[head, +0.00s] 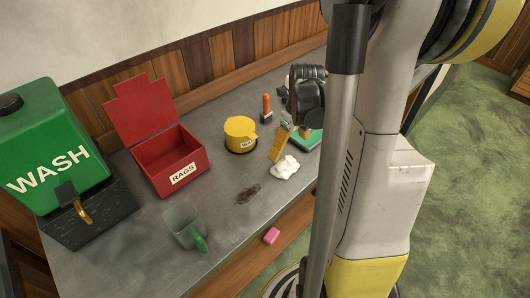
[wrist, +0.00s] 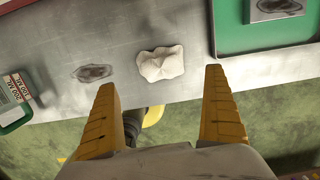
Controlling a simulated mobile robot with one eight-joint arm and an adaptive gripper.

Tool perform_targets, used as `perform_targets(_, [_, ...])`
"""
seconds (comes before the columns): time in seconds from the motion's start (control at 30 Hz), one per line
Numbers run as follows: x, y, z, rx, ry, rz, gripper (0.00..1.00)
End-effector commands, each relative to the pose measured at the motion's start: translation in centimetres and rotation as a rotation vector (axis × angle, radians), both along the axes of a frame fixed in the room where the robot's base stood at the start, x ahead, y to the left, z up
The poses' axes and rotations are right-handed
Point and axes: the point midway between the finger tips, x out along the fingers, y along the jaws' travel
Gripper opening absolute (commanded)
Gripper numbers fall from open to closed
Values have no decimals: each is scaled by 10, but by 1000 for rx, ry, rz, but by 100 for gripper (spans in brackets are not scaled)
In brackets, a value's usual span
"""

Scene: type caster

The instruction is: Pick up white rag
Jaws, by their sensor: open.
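The white rag (head: 285,167) lies crumpled on the grey counter, right of the middle in the head view. In the wrist view the rag (wrist: 161,64) is near the counter's front edge, ahead of and between the two yellow fingers. My gripper (wrist: 162,82) is open and empty, with its fingers spread wide. In the head view my gripper (head: 284,143) shows partly behind and above the rag, with one yellow finger in sight. The rag appears apart from both fingers.
A red RAGS box (head: 170,161) stands open behind, near a green WASH container (head: 60,135) and a yellow pot (head: 240,132). A dark stain (wrist: 93,72) lies beside the rag. A green tray (wrist: 235,40) is to its right. A clear green-handled container (head: 185,226) stands front left.

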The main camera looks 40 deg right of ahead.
Motion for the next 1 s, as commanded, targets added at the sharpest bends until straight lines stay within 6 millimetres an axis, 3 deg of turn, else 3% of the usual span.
perform_targets(0.1, [3, 0, -25, -1, 0, 2, 100])
perform_targets(0.43, [6, 1, -52, -2, -1, 6, 100])
perform_targets(0.7, [10, 1, -93, -3, -1, 7, 100])
perform_targets(0.93, [10, 1, -94, -3, -1, 7, 100])
perform_targets(0.97, [10, 1, -94, -3, -1, 7, 94])
perform_targets(1.0, [10, 1, -93, -3, -1, 7, 82])
